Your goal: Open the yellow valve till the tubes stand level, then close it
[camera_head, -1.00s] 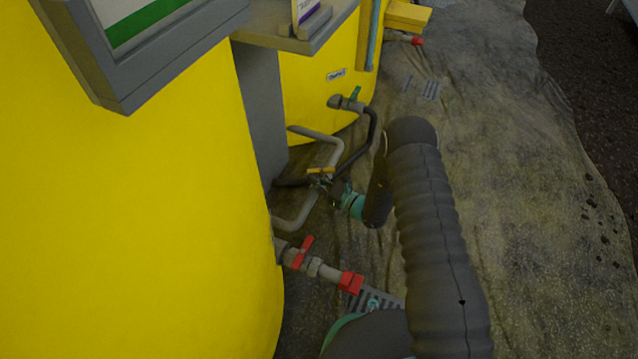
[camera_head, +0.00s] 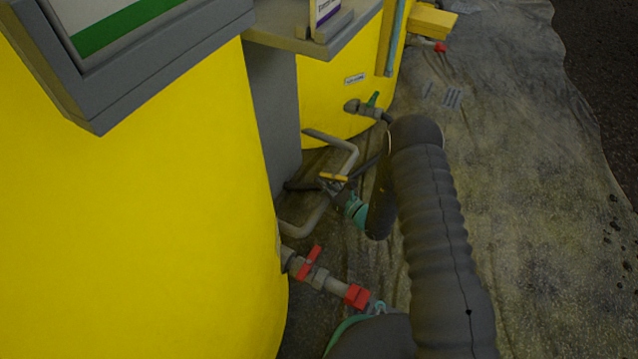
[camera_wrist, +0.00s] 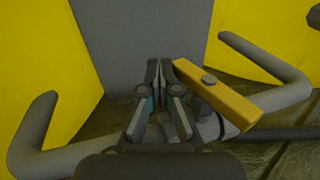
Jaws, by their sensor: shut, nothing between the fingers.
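The yellow valve handle (camera_wrist: 215,95) is a flat bar with a grey bolt, running diagonally in the wrist view. In the head view it (camera_head: 333,177) is small, at the pipe junction between the two yellow tanks. My gripper (camera_wrist: 153,70) is shut and empty, its fingertips just left of the handle's far left end; I cannot tell if they touch. In the head view my wrist and arm partly cover the pipes beside the valve. A pale blue upright tube (camera_head: 397,40) shows on the far tank (camera_head: 335,100); its liquid level is not readable. No second tube is visible.
Grey pipes (camera_wrist: 268,62) bend close on both sides of my gripper. A red-handled valve (camera_head: 310,262) sits on the near tank (camera_head: 150,220), and a green-handled valve (camera_head: 372,100) on the far tank. A grey panel (camera_head: 150,55) overhangs top left. The ground sheet (camera_head: 530,200) is open at right.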

